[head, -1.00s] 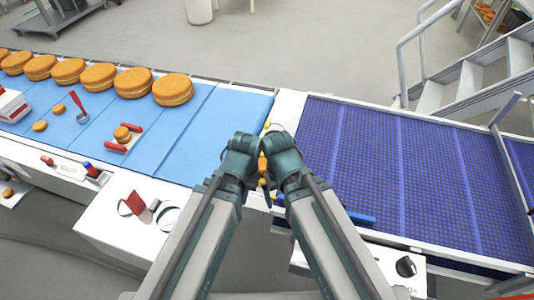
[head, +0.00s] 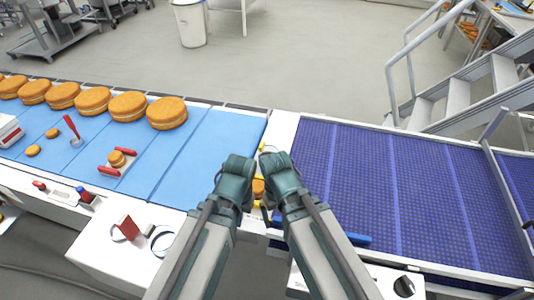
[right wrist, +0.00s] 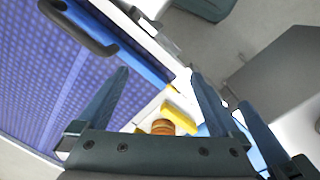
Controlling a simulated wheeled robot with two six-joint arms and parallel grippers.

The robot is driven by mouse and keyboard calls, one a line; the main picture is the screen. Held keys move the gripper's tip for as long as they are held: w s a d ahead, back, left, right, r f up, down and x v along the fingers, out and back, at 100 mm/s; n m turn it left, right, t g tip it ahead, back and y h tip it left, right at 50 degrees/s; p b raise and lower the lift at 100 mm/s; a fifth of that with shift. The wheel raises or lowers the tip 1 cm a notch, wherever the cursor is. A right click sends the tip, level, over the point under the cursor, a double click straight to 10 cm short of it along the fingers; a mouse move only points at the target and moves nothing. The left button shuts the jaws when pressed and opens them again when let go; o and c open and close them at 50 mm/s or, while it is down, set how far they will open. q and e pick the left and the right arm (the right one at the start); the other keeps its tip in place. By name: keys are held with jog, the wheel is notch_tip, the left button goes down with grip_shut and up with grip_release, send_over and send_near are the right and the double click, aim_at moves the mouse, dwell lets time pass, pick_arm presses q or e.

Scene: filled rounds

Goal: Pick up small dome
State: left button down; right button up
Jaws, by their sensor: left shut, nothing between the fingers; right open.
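A small orange-brown layered round with a domed top (head: 258,187) lies between my two grippers in the head view, beside yellow pieces at the gap between the belts. It also shows in the right wrist view (right wrist: 163,127), just below and between my right fingers, touching or close to a yellow block (right wrist: 180,118). My right gripper (right wrist: 160,80) is open and empty, its fingers apart on either side above the round. My left gripper (head: 238,168) is shut and empty, left of the round; its fingertips are mostly hidden in the head view.
Several large filled rounds (head: 167,112) line the light-blue belt (head: 205,155) at left, with small rounds (head: 117,158) and red-handled tools (head: 72,128) in front. Steps (head: 455,95) stand behind.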

jog(key=w+d+r+y+p, duration=0.1)
jog(key=w+d+r+p, duration=0.25)
jog(key=w, duration=0.25)
jog(key=w+d+r+p, duration=0.2)
jog(key=w+d, duration=0.2)
jog(key=w, duration=0.2)
jog(key=w+a+n, duration=0.5)
jog(key=w+a, duration=0.2)
jog(key=w, duration=0.4)
jog(key=w+a+n, duration=0.6)
jog(key=w, duration=0.4)
notch_tip(320, 180, down, 8)
jog(key=b, duration=0.8)
jog(key=shift+w+a+f+b, duration=0.1)
jog(key=shift+f+b, duration=0.05)
jog(key=shift+b, duration=0.25)
